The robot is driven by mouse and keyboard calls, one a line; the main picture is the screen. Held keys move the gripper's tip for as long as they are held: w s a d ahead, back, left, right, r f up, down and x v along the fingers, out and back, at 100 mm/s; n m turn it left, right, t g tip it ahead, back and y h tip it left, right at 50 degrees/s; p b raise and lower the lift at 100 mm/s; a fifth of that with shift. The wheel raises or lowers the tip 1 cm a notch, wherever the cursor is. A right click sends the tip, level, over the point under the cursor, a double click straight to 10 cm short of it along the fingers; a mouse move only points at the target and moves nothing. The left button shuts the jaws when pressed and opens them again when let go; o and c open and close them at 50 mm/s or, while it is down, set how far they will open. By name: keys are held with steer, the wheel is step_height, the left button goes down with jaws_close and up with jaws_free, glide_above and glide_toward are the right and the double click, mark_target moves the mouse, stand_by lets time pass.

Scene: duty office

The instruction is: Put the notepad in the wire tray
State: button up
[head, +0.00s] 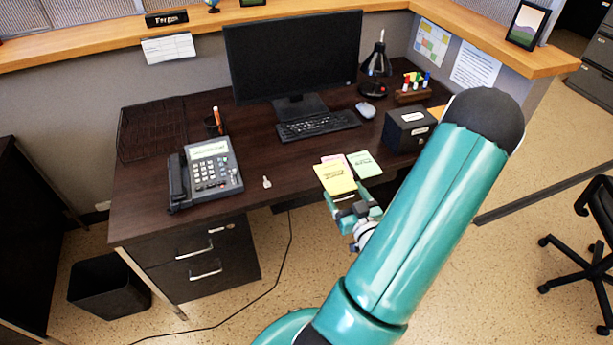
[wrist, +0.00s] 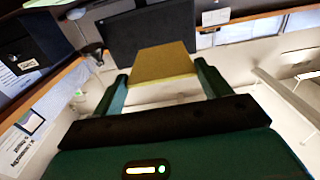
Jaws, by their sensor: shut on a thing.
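In the wrist view the notepad (wrist: 163,65) sits between the two teal fingers. My gripper (head: 352,200) is shut on it; in the wrist view my gripper (wrist: 162,84) has a finger along each side of it. The black wire tray (head: 152,131) is at the desk's back left, well to the left of my gripper, and looks empty.
The phone (head: 208,168), a pen cup (head: 212,124) and a small key-like item (head: 267,182) are toward the tray. The keyboard (head: 317,125) and monitor (head: 292,55) stand behind.

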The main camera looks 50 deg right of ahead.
steer(key=shift+w+d+f, duration=0.7)
steer(key=shift+w+f, duration=1.4)
steer(key=shift+w, duration=0.05)
steer(key=shift+w+d+f, duration=0.7)
steer(key=shift+w+f, duration=1.45)
steer(key=shift+w, duration=0.05)
steer(key=shift+w+d+f, duration=0.7)
steer(key=shift+w+f, duration=1.4)
steer(key=shift+w, duration=0.05)
steer(key=shift+f, duration=0.15)
steer(key=o, duration=1)
